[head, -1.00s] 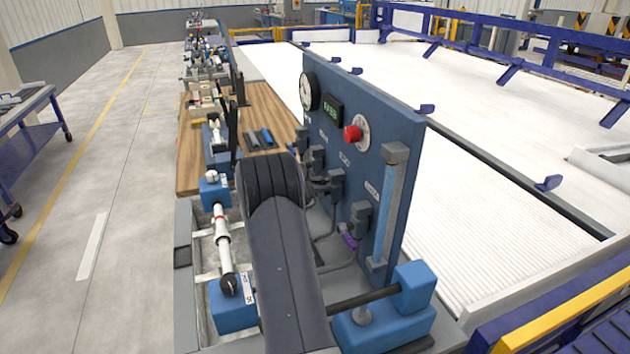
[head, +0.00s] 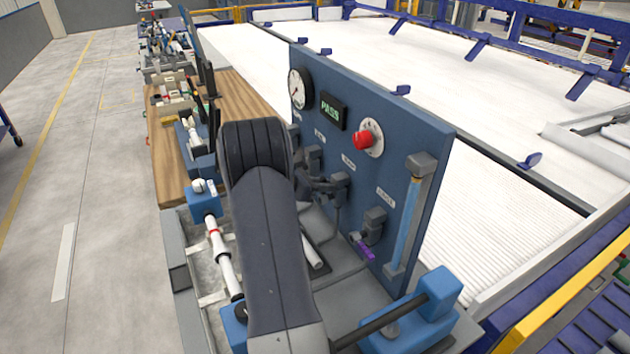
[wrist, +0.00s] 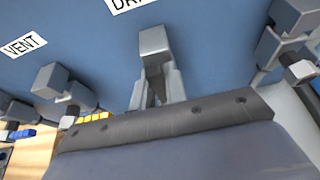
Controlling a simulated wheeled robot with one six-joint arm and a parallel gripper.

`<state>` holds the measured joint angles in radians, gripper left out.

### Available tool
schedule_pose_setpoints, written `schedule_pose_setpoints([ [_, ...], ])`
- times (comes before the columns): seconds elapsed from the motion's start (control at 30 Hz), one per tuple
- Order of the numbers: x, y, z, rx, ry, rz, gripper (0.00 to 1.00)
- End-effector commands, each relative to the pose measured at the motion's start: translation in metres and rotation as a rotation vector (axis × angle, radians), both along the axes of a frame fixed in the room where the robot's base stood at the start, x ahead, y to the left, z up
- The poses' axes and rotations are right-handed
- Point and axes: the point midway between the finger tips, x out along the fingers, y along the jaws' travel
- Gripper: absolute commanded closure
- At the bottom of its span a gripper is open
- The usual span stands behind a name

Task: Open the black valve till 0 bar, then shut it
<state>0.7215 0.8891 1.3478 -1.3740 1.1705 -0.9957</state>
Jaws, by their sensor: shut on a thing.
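The black valve's grey body (wrist: 153,42) sits under a partly cut-off label in the wrist view. My gripper (wrist: 156,82) is shut around its dark handle, which is mostly hidden between the fingers. In the head view my arm covers much of this valve area, and my gripper (head: 318,185) is at the middle valve of the blue panel (head: 420,140). The round pressure gauge (head: 300,88) is at the panel's upper left; its reading is too small to tell. The display (head: 333,111) beside it shows green text reading PASS.
A red knob (head: 364,140) is on the panel. A valve with a purple handle (head: 363,248) is to the right. In the wrist view a yellow handle (wrist: 92,118) and a blue handle (wrist: 22,134) are at the left. A white pipe (head: 222,262) lies left of my arm.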

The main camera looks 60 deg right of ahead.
Motion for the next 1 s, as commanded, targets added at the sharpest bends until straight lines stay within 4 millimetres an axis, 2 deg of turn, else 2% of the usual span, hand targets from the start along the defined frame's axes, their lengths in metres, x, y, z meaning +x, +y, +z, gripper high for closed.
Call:
schedule_pose_setpoints([
  [0.4,-0.0008,0.0,0.0001,0.005,0.007,0.005,1.0],
  [0.43,-0.0007,0.0001,0.0001,0.005,0.007,0.005,0.84],
  [0.67,-0.001,0.0,0.0001,0.004,0.006,0.003,0.65],
  [1.0,0.0024,0.0052,0.0017,0.003,0.005,0.004,0.65],
])
